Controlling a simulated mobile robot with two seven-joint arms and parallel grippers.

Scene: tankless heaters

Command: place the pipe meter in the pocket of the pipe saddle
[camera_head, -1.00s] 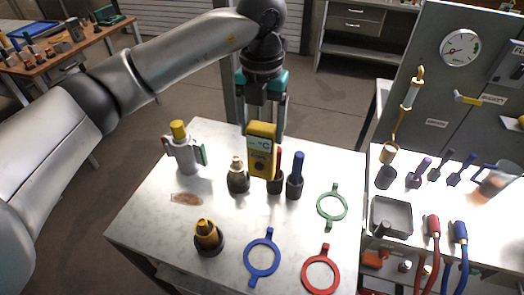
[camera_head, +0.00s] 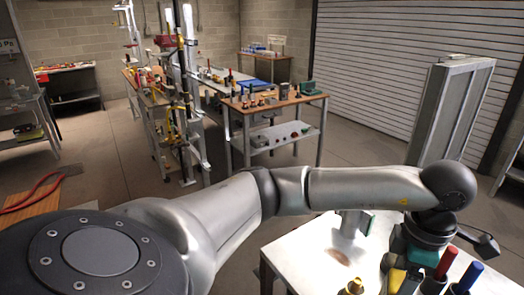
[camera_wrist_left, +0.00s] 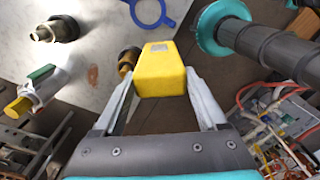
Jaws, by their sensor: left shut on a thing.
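The pipe meter (camera_wrist_left: 160,70) is a yellow block, seen end-on between the fingers of my left gripper (camera_wrist_left: 160,88) in the left wrist view. The gripper is shut on it. In the head view, my left gripper (camera_head: 405,278) is low at the right, over the near white table. A yellow part of the meter (camera_head: 396,280) shows there, cut off by the bottom edge. I cannot make out the pipe saddle or its pocket in either view. My right gripper is not in view.
The near white table (camera_head: 305,252) holds a red handle (camera_head: 446,264), a blue handle (camera_head: 468,275) and a yellow-capped fitting (camera_wrist_left: 127,62). A blue ring (camera_wrist_left: 150,12) lies on it. A farther wooden bench (camera_head: 290,98) carries small parts. Open floor (camera_head: 365,125) lies between.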

